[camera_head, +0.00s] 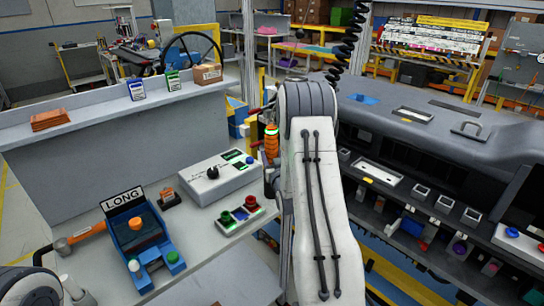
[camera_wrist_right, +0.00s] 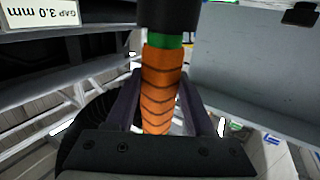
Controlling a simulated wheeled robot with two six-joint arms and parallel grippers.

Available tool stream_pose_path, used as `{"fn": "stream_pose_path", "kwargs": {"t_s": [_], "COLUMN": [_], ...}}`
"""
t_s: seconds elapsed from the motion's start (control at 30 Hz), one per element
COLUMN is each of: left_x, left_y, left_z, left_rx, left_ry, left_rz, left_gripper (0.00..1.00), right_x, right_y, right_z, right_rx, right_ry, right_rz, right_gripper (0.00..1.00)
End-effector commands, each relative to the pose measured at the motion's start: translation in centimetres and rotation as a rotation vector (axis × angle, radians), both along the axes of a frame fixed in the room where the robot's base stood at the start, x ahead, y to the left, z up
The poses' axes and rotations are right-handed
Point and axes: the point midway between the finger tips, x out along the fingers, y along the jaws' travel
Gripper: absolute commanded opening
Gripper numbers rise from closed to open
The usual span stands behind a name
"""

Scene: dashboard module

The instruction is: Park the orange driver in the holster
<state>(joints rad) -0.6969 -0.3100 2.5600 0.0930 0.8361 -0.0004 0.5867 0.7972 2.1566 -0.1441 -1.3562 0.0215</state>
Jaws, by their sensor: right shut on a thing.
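The orange driver (camera_head: 271,143) stands about upright in the head view, just left of my right forearm, with a green band and a dark lower part. In the right wrist view its ribbed orange grip (camera_wrist_right: 161,85) lies between the two dark fingers of my right gripper (camera_wrist_right: 160,98), which is shut on it. A green band and a black cylindrical part (camera_wrist_right: 168,18) continue beyond the grip. I cannot make out the holster for certain. My forearm hides most of the right gripper in the head view. At the lower left only part of my left arm shows, not its gripper.
A grey control box (camera_head: 212,178) and a button box (camera_head: 240,214) stand on the left bench near the driver. A blue fixture (camera_head: 138,240) stands farther left. The grey dashboard module (camera_head: 440,125) fills the right. A black coiled cable (camera_head: 347,45) hangs above my arm.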

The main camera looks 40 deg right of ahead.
Motion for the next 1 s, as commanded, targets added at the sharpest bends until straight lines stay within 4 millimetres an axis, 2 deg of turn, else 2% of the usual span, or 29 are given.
{"fn": "stream_pose_path", "kwargs": {"t_s": [1.0], "left_x": [0.00], "left_y": [0.00], "left_z": [-0.61], "left_rx": [0.000], "left_ry": [0.000], "left_rz": [0.000], "left_gripper": [0.50], "right_x": [0.01], "right_y": [0.09], "right_z": [-0.07], "right_rx": [0.000], "right_ry": [0.001], "right_rz": [0.001], "right_gripper": [0.00]}}
